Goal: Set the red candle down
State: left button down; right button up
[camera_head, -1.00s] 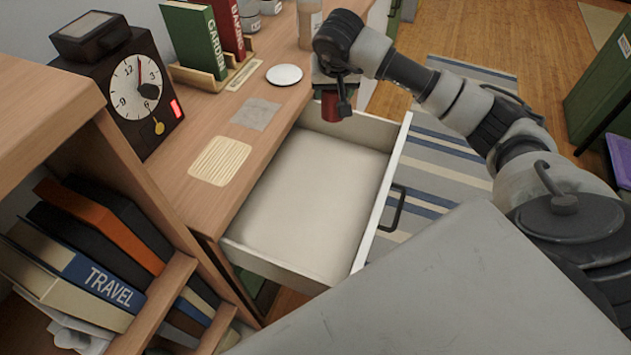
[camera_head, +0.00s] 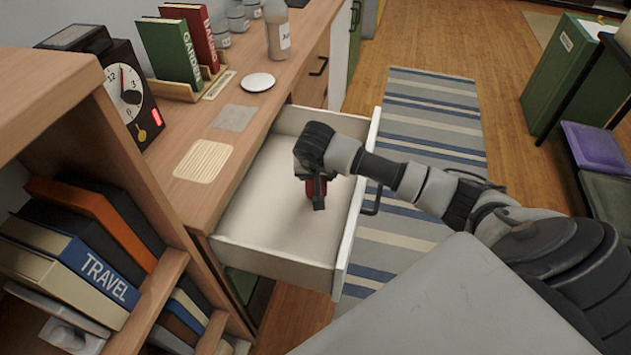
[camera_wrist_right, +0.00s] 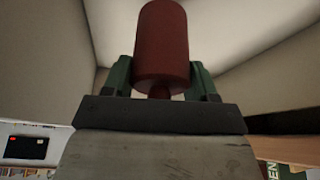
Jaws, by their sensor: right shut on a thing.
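The red candle (camera_head: 310,188) is held in my right gripper (camera_head: 315,192), over the open, otherwise empty drawer (camera_head: 270,220). In the right wrist view the candle (camera_wrist_right: 162,45) stands between the two fingers of the gripper (camera_wrist_right: 162,80), which are shut on it. The wrist hides most of the candle in the head view. I cannot tell whether the candle touches the drawer floor. My left gripper is not in view.
The drawer's front panel with a dark handle (camera_head: 375,200) faces the striped rug. On the counter are a white saucer (camera_head: 258,82), a grey square mat (camera_head: 234,117), a ribbed mat (camera_head: 203,160), a clock (camera_head: 125,90) and a bottle (camera_head: 278,35).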

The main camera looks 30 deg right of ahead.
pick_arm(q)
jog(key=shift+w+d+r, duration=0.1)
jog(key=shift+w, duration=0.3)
pick_arm(e)
jog(key=shift+f, duration=1.5)
jog(key=shift+f, duration=0.1)
jog(key=o, duration=1.1)
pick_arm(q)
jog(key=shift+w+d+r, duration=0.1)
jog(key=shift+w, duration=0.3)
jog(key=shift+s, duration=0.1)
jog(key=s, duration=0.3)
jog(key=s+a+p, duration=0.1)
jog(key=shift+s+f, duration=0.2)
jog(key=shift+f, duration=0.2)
pick_arm(e)
jog(key=v, duration=1.2)
